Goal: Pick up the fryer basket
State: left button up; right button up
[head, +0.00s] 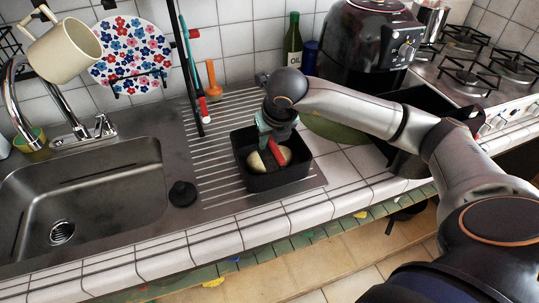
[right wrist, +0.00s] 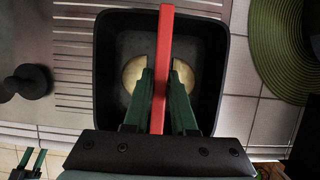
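A black, square, open-topped basket (head: 258,181), which I take for the fryer basket, stands on the ribbed drainboard. Its dark wall (right wrist: 215,70) frames the right wrist view. Pale rounded food (right wrist: 133,75) lies inside. My right gripper (head: 270,143) reaches down into it from above. Its green fingers (right wrist: 161,75) lie close against both sides of a red bar (right wrist: 166,30). The bar crosses over the basket; where it joins is hidden. My left gripper (right wrist: 31,163) shows at the lower left of the right wrist view, its fingers apart and empty; the head view does not show it.
A dark air fryer (head: 365,45) and an oil bottle (head: 293,45) stand behind. A green round mat (head: 335,127) lies right of the basket. A larger dark box (head: 408,165) is partly behind my arm. A black plug (head: 182,193) and the sink (head: 85,190) are left.

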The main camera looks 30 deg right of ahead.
grip_shut()
dwell(0.9)
